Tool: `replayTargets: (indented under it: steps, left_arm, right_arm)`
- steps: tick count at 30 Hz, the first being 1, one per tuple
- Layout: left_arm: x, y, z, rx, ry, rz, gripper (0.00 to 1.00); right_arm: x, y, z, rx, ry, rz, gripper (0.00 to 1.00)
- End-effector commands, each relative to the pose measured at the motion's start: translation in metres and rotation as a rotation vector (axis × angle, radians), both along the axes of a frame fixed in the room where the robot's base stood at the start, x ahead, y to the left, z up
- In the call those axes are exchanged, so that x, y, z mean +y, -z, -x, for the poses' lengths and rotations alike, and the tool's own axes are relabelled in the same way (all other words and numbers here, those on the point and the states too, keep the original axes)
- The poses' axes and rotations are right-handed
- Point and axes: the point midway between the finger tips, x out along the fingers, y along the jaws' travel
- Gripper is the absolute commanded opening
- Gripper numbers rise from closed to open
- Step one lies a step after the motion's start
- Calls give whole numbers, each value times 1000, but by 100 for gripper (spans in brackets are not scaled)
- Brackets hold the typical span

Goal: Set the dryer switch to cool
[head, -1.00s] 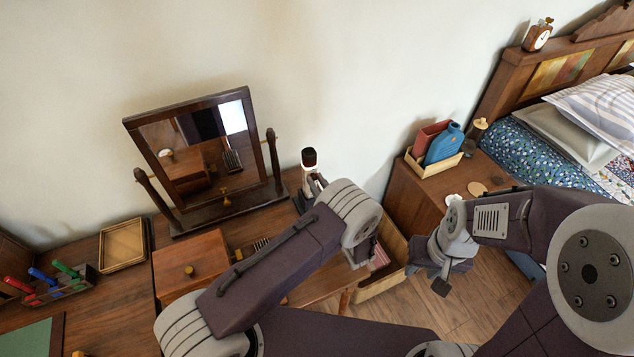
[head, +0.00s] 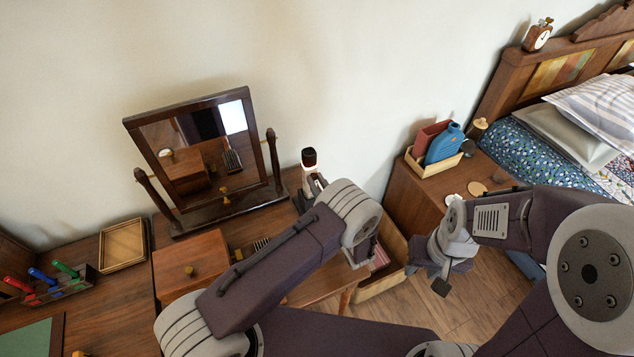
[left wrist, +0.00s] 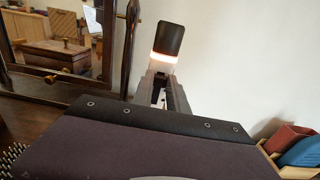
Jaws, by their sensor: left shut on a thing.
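The dryer (head: 309,158) stands out past my left wrist, at the right end of the dressing table. Its dark end and pale body show in the head view. In the left wrist view its dark barrel (left wrist: 167,40) has a bright pale band below it. My left gripper (head: 311,188) is shut on the dryer, below the dark end; its fingers (left wrist: 163,92) show beneath the band in the left wrist view. The dryer's switch cannot be made out. My right gripper (head: 440,284) hangs low over the floor, apart from the dryer; its jaws are unclear.
A tilting mirror (head: 205,150) stands left of the dryer on the table. A wooden box (head: 192,262), a tray (head: 122,245) and a holder with coloured tools (head: 50,288) lie further left. A nightstand (head: 410,190) with a bottle (head: 444,143) stands right, near the bed.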

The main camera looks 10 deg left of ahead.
Motion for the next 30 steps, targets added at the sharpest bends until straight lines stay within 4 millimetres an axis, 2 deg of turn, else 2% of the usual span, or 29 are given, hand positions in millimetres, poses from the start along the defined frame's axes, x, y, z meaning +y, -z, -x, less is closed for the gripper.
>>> replayTargets:
  steps: [5, 10, 18, 19, 21, 30]
  left_arm:
    - [0, 2, 0, -1, 0, -1, 0]
    - [0, 23, 0, 0, 0, 0, 0]
    - [0, 20, 0, 0, 0, 0, 0]
    - [0, 20, 0, 0, 0, 0, 27]
    - [0, 20, 0, 0, 0, 0, 42]
    - [-1, 20, 1, 0, 1, 0, 42]
  right_arm:
    - [0, 3, 0, 0, 0, 0, 36]
    - [0, 23, 0, 0, 0, 0, 36]
    - [0, 20, 0, 0, 0, 0, 36]
    - [0, 20, 0, 0, 0, 0, 36]
    - [0, 20, 0, 0, 0, 0, 36]
    - [0, 20, 0, 0, 0, 0, 36]
